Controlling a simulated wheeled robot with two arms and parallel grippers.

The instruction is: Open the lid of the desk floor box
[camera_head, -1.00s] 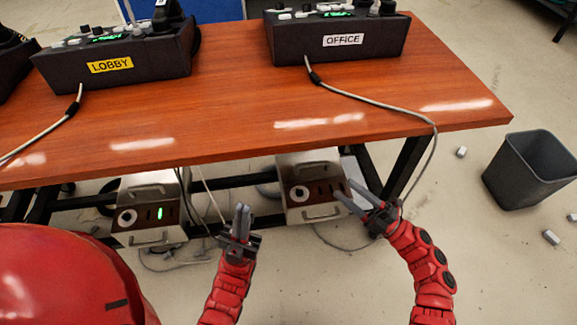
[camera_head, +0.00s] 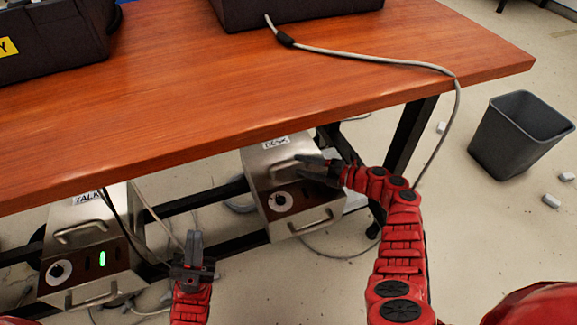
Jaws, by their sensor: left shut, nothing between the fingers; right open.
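The desk floor box (camera_head: 264,177) is a silver metal box with a "DESK" label, a handle on its sloped lid, a round dial and a lower front handle. It stands under the table's front edge, and its lid looks closed. My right gripper (camera_head: 306,168) is open at the lid, with its fingers by the lid handle; I cannot tell whether they touch it. My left gripper (camera_head: 194,243) is shut and empty, pointing up between the two floor boxes, apart from both.
The "TALK" floor box (camera_head: 117,235) with a green light stands at lower left. The wooden table (camera_head: 230,95) overhangs both boxes. A grey cable (camera_head: 455,110) hangs over its right end. Table legs and rails frame the boxes. A grey bin (camera_head: 515,140) stands at right.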

